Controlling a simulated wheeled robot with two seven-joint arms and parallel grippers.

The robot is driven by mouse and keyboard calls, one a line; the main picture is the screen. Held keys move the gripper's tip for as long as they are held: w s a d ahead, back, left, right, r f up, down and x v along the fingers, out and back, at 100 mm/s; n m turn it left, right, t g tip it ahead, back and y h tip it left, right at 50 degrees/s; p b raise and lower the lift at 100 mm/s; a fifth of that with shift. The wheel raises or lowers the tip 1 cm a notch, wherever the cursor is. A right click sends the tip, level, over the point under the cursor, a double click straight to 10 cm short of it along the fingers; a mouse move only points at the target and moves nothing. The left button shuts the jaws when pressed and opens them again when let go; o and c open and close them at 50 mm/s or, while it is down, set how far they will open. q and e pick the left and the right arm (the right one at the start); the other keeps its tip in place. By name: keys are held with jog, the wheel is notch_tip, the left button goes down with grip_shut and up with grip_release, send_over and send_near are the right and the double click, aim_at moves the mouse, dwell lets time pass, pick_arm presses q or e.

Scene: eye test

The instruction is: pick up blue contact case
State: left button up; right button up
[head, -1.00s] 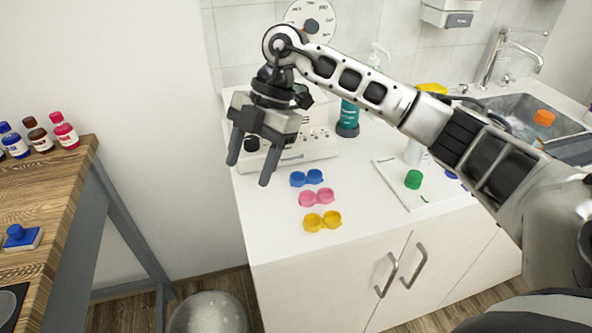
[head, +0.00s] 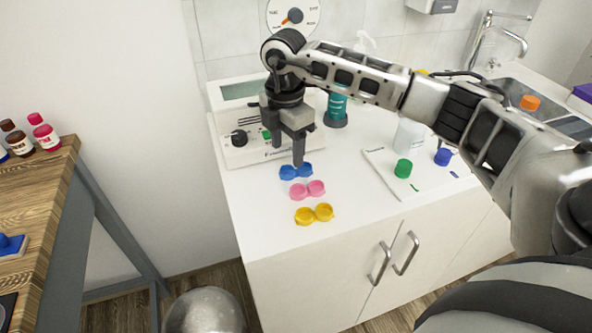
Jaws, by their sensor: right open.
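The blue contact case (head: 290,173) lies on the white counter, with a pink contact case (head: 307,190) and a yellow contact case (head: 314,214) in a row in front of it. My right gripper (head: 288,157) points down at the blue case, its fingers apart and nothing seen between them. One fingertip overlaps the case's rear edge in the picture; I cannot tell whether it touches. My left gripper is not in view.
A white device (head: 240,142) with a knob stands behind the gripper. A teal bottle (head: 337,106) stands to its right. A white board (head: 384,168) with green and blue caps lies to the right. A wooden table (head: 35,215) is at left.

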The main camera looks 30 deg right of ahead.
aim_at(290, 173)
jog(key=f, duration=0.2)
jog(key=f+p, duration=0.1)
jog(key=f, duration=0.2)
jog(key=shift+s+d, duration=0.15)
jog(key=shift+d, duration=0.05)
jog(key=c, duration=1.1)
